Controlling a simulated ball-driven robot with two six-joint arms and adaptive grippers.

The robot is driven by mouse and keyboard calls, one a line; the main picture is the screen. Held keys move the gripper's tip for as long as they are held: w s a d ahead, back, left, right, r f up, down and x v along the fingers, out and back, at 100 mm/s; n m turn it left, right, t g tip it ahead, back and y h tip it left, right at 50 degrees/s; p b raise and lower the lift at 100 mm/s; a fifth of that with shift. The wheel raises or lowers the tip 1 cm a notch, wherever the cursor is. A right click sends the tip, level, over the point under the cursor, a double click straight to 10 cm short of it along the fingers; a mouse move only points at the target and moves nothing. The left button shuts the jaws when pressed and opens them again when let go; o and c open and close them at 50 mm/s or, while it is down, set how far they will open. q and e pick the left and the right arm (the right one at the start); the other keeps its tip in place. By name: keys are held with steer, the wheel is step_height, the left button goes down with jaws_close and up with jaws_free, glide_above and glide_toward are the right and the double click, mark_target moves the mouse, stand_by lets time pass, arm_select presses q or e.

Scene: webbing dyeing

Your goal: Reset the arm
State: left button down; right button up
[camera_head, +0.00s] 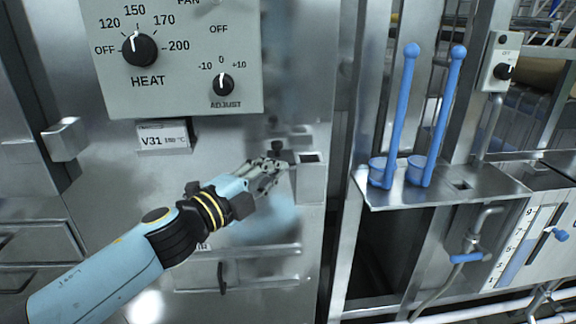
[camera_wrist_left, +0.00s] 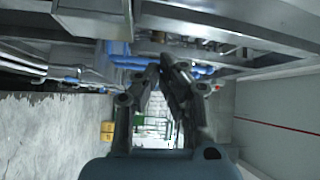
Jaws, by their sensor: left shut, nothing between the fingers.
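My left arm comes in from the lower left of the head view. Its left gripper (camera_head: 272,172) is in front of the steel cabinet front, below the grey control panel (camera_head: 180,90). The gripper is shut and empty. In the left wrist view its two dark fingers (camera_wrist_left: 168,72) come together at their tips with nothing between them. A small square steel bracket (camera_head: 311,172) is just right of the fingertips in the head view. I cannot tell whether they touch it. My right gripper is not in view.
A heat knob (camera_head: 139,49) and an adjust knob (camera_head: 222,84) sit on the panel. A V31 label (camera_head: 163,138) is below it. Two blue ladles (camera_head: 400,115) (camera_head: 442,115) stand on a steel shelf (camera_head: 440,187) at right. A blue-handled valve (camera_head: 467,257) is under the shelf.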

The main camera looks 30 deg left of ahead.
arm_select(q)
steer(key=shift+s, duration=0.5)
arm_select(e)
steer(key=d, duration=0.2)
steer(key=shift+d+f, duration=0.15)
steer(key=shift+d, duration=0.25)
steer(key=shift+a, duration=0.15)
